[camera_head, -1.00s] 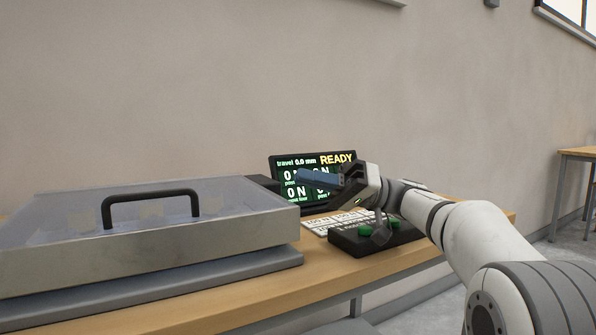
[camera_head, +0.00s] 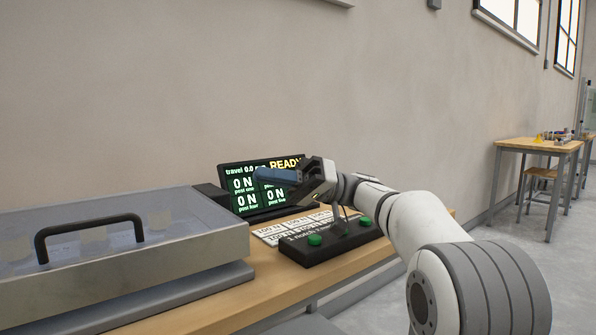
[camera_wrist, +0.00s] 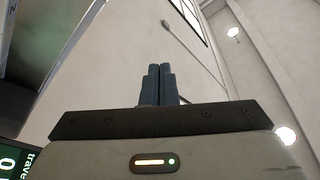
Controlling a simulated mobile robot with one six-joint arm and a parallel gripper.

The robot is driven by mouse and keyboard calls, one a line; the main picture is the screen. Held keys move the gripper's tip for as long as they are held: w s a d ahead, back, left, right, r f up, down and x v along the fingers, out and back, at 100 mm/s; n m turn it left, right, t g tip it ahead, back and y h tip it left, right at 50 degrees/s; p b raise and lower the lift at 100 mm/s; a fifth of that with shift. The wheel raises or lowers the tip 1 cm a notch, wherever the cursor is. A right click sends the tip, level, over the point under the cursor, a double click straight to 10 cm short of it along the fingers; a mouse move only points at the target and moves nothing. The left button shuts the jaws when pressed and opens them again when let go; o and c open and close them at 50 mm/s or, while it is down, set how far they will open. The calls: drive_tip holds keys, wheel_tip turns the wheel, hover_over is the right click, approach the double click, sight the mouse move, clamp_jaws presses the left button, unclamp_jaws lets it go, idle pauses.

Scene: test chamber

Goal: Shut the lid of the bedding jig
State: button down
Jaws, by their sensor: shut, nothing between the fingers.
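The bedding jig (camera_head: 130,272) stands on the wooden bench at the left of the head view, cut off by the picture's edge. Its clear lid (camera_head: 185,213) with a black bar handle (camera_head: 90,222) lies flat over the metal-sided box and looks down; I see no gap. Pale shapes show dimly through it. My gripper (camera_head: 262,174) is to the right of the jig, apart from it, in front of the display and above the bench. Its fingers point left. In the wrist view the fingers (camera_wrist: 156,85) are together with nothing between them.
A display (camera_head: 243,192) reads READY, 0 N and travel 0.0 mm. A black control box (camera_head: 330,240) with green buttons and a lever sits beneath my arm. A white printed card (camera_head: 270,236) lies beside it.

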drive_tip(key=w+d+f+b, duration=0.3)
drive_tip(key=w+d+b, duration=0.1)
drive_tip(key=b, duration=0.4)
wheel_tip(320, 180, up, 4)
drive_tip(key=s+a+m+t+h+p, duration=0.1)
drive_tip(key=s+m+t+p, duration=0.1)
drive_tip(key=m+t+p, duration=0.45)
drive_tip(key=s+d+f+m+t+h+p, duration=0.2)
drive_tip(key=s+d+h+p, duration=0.3)
drive_tip(key=p, duration=0.5)
drive_tip(key=s+d+f+m+t+h+p, duration=0.2)
drive_tip(key=s+d+m+h+p, duration=0.2)
drive_tip(key=s+d+p, duration=0.5)
drive_tip(key=s+d+f+m+t+h+p, duration=0.2)
drive_tip(key=s+d+h+p, duration=0.5)
drive_tip(key=p, duration=0.5)
drive_tip(key=shift+s+d+m+h+p, duration=0.3)
drive_tip(key=shift+s+m+h, duration=0.3)
drive_tip(key=shift+s+m, duration=0.2)
